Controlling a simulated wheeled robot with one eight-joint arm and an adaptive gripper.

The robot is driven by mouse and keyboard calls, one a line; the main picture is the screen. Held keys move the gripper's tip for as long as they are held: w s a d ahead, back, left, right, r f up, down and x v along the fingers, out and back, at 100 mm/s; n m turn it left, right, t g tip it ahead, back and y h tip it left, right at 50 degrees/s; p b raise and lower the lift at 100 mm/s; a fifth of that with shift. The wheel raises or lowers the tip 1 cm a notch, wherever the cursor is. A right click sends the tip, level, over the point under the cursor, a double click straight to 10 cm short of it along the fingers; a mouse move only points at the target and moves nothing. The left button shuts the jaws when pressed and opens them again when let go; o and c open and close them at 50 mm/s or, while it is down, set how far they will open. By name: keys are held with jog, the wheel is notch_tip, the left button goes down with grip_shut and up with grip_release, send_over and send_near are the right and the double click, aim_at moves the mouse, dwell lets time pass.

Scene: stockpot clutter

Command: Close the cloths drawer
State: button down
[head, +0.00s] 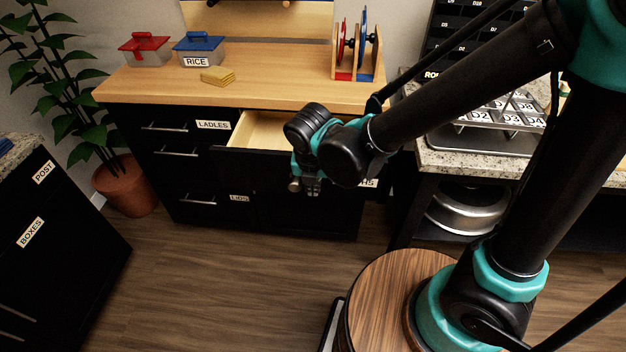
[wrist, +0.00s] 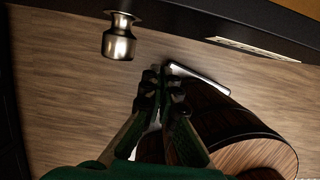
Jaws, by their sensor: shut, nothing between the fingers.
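The cloths drawer, in the upper right of the black cabinet, stands pulled out, with its pale wooden inside (head: 262,130) showing in the head view. Its dark front (head: 250,168) is partly hidden by my arm, and only the end of its label (head: 369,183) shows. In the wrist view the dark front edge (wrist: 180,22) runs across the top, with a pale label (wrist: 253,48) and a round metal knob (wrist: 120,38). My gripper (head: 312,188) is at the drawer's front, pointing down. Its fingers (wrist: 165,82) are shut and empty, apart from the knob in the wrist view.
The wooden worktop (head: 270,88) above holds a red-lidded box (head: 146,48), a blue-lidded RICE box (head: 198,50), a yellow sponge (head: 217,76) and a rack (head: 357,55). A plant pot (head: 126,186) stands left. The wooden floor (head: 220,275) before the cabinet is clear.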

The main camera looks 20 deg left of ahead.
jog(key=w, duration=0.2)
jog(key=w+a, duration=0.1)
jog(key=w, duration=0.1)
jog(key=shift+f, duration=0.25)
